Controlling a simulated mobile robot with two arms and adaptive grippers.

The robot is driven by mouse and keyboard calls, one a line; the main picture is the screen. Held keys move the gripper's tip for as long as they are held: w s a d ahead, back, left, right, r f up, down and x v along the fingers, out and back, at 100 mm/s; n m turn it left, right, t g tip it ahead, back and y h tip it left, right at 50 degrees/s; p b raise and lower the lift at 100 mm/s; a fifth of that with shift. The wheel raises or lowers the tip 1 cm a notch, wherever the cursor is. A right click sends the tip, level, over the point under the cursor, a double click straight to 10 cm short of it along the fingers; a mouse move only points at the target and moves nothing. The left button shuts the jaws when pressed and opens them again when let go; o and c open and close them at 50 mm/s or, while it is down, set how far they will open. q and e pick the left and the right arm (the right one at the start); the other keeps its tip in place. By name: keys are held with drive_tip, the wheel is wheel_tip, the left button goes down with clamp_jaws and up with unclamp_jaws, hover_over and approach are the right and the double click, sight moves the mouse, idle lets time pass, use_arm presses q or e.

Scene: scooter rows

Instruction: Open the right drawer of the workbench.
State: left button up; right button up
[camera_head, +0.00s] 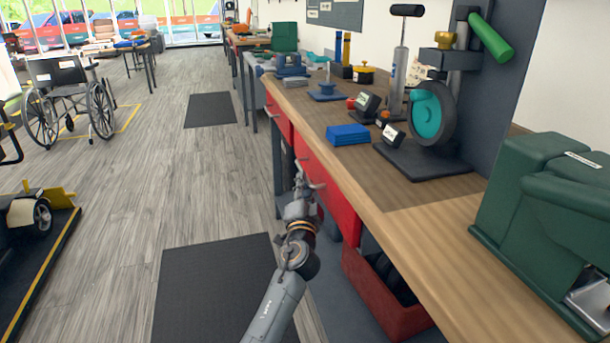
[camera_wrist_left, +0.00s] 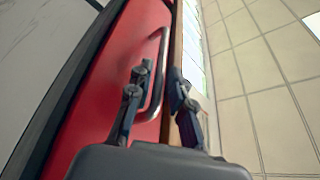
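The workbench (camera_head: 440,240) runs along the right side of the head view, with red drawer fronts under its wooden top. The right drawer (camera_head: 335,196) is the nearer red front and looks shut. Its metal handle (camera_head: 312,184) is a bent bar, seen larger in the left wrist view (camera_wrist_left: 160,75). My left gripper (camera_head: 302,184) is at this handle. In the left wrist view its two fingers (camera_wrist_left: 158,92) are apart, with the handle bar between them. I cannot tell if they touch it. My right gripper is not in view.
A farther red drawer (camera_head: 279,116) is in the same bench. A red bin (camera_head: 385,292) sits under the bench. On top are a green case (camera_head: 555,215), a wheel stand (camera_head: 430,115) and a blue box (camera_head: 347,134).

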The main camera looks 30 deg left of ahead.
use_arm(q)
drive_tip(key=shift+x, duration=1.95)
clamp_jaws()
